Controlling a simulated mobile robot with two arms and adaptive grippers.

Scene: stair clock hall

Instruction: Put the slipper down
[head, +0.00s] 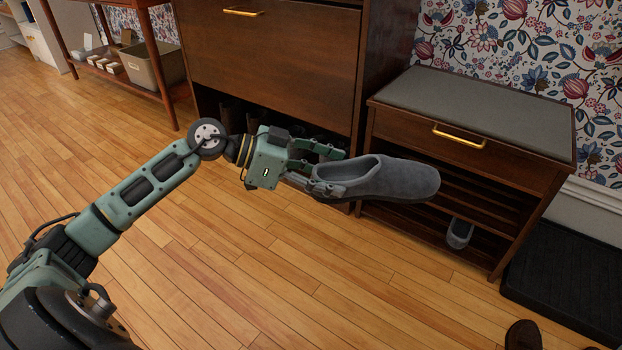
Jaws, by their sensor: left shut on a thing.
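A grey slipper (392,181) is held in the air by my left gripper (322,172), in the middle of the head view. The gripper is shut on the heel end of the slipper, and the toe points right. The slipper appears roughly level, in front of the bench and cabinet. A second grey slipper (459,234) sits on the lower shelf of the low wooden bench (408,129), at its right part. My right gripper is not in view.
The bench has a grey cushion top (480,108), a drawer and slatted shelves. A tall wooden cabinet (285,55) stands left of it. A black tray (565,280) and a brown shoe (523,335) lie at right. The wooden floor (330,290) in front is clear.

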